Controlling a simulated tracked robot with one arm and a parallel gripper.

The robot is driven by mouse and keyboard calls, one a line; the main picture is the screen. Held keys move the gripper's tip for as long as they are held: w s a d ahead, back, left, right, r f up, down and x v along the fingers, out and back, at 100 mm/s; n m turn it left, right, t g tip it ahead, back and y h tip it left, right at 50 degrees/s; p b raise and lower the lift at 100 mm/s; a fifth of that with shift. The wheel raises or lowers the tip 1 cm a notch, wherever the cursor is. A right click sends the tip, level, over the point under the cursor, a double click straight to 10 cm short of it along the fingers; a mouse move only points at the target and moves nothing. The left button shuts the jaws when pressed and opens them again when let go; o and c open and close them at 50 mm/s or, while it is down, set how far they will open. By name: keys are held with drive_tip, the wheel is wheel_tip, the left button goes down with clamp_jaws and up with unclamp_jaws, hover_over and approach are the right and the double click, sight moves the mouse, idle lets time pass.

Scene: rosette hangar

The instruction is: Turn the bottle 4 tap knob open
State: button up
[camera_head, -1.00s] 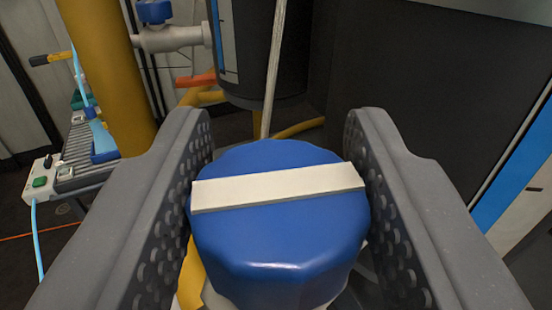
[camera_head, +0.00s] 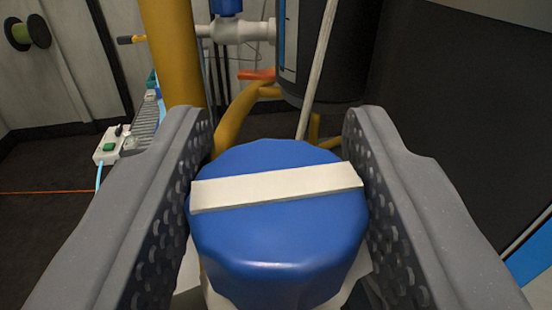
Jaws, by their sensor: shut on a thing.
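A blue tap knob (camera_head: 280,245) with a white bar (camera_head: 275,187) across its top fills the lower middle of the camera view. My gripper (camera_head: 280,195) is shut on it, with one perforated grey jaw at its left side and one at its right. The white bar runs almost straight across from jaw to jaw, its right end slightly higher. A white body shows in part below the knob. The frames show no number for this tap, and the bottle itself is mostly hidden.
A yellow post (camera_head: 175,65) stands behind the left jaw. A white pipe with a blue-knobbed valve (camera_head: 240,30) and a dark cylinder (camera_head: 330,60) stand behind. A dark panel (camera_head: 470,110) fills the right side. Floor is open at the far left.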

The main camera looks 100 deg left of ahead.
drive_tip(key=shift+w+d+r, duration=0.1)
drive_tip(key=shift+w+r, duration=0.05)
drive_tip(key=o, duration=0.9)
drive_tip(key=shift+o, duration=0.3)
drive_tip(key=w+d, duration=0.1)
drive_tip(key=d, duration=1.2)
drive_tip(key=shift+w+d, duration=0.15)
drive_tip(key=shift+d, duration=0.25)
